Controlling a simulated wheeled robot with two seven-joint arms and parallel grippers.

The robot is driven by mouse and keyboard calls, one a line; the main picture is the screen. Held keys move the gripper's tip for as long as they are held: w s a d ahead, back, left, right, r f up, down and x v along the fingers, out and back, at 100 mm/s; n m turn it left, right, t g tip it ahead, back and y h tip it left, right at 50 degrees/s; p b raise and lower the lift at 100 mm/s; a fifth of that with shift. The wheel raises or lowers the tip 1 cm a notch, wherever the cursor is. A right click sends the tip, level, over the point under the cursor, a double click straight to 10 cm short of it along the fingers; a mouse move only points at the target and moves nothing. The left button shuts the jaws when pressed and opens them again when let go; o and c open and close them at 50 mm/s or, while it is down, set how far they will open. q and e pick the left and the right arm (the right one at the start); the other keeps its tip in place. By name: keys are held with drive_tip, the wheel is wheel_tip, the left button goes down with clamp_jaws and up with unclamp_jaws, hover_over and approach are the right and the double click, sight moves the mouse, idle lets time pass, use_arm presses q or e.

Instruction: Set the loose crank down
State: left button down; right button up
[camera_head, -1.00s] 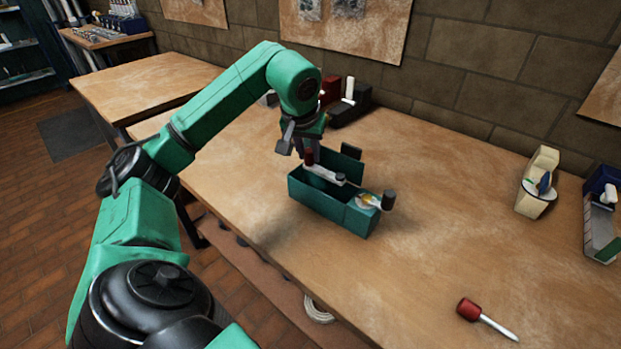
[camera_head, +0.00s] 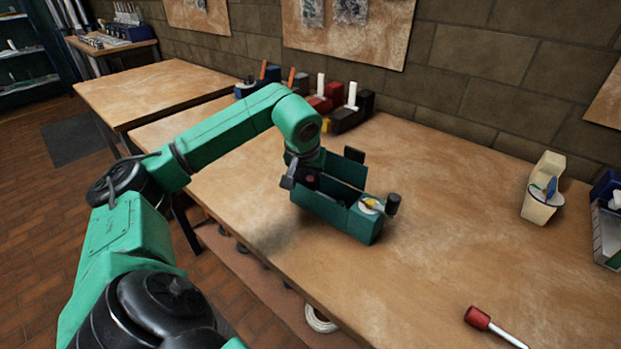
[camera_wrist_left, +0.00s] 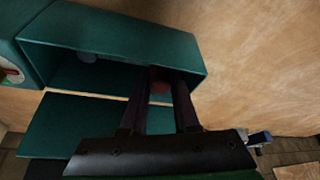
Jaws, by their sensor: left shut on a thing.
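My left gripper (camera_head: 308,180) reaches down into the open compartment of a dark green box (camera_head: 342,217) on the workbench. In the left wrist view its two fingers (camera_wrist_left: 160,88) are shut on a dark red knob (camera_wrist_left: 160,86), which looks like the grip of the loose crank. The rest of the crank is hidden inside the box by its walls and my gripper, so I cannot tell whether it touches the bottom. A dark knob (camera_head: 393,204) sticks out at the box's right end, beside a pale round part (camera_head: 371,206). My right gripper is not in view.
The box's raised green lid (camera_head: 346,172) stands behind the compartment. A red-handled tool (camera_head: 478,318) lies at front right and a cream holder (camera_head: 541,190) stands at right. Coloured blocks line the wall. The bench (camera_head: 450,235) right of the box is clear.

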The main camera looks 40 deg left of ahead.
use_arm(q)
drive_tip(key=c, duration=0.7)
unclamp_jaws()
drive_tip(key=shift+o, duration=0.2)
drive_tip(key=shift+r, duration=0.1)
drive_tip(key=p+v, duration=0.2)
drive_tip(key=v, duration=1.1)
drive_tip(key=shift+w, duration=0.15)
